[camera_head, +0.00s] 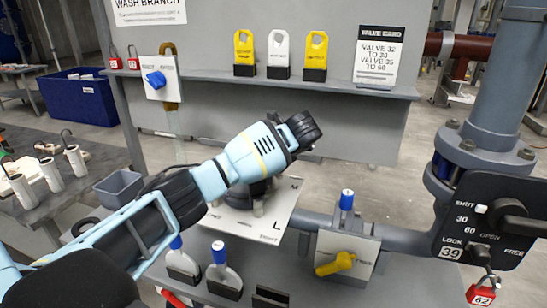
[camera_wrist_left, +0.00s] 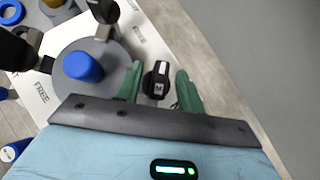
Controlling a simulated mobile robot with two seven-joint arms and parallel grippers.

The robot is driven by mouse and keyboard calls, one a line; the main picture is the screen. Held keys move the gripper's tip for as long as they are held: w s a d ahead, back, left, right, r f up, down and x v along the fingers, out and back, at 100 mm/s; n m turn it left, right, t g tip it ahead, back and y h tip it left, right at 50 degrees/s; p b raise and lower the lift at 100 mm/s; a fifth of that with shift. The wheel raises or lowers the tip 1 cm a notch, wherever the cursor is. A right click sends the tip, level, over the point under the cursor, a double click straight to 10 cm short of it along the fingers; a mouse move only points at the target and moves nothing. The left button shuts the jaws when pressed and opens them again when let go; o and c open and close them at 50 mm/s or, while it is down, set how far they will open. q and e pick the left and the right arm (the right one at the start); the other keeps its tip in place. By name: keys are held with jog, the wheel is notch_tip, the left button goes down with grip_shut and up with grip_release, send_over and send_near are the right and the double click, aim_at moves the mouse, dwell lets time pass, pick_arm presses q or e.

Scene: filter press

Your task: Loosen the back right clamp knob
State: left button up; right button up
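In the left wrist view, a black clamp knob (camera_wrist_left: 157,82) with a white stripe and the letter M lies between the green fingers of my left gripper (camera_wrist_left: 160,74). The fingers stand apart, one on each side of it, with a narrow gap visible on the right side. Contact on the left side is unclear. Beside it is a round grey body with a blue cap (camera_wrist_left: 83,66) on the white plate. In the head view, the plate (camera_head: 272,222) shows under my left arm, which hides the knob and the fingers. My right gripper is not in view.
Another dark clamp (camera_wrist_left: 104,32) stands past the blue cap. In the head view, a yellow-handled valve (camera_head: 336,264) and a blue-topped fitting (camera_head: 346,200) are right of the plate. Blue-capped bottles (camera_head: 220,270) stand in front. A thick pipe (camera_head: 498,90) rises at right.

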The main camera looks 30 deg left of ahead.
pick_arm(q)
jog(key=v, duration=0.7)
dwell(0.5)
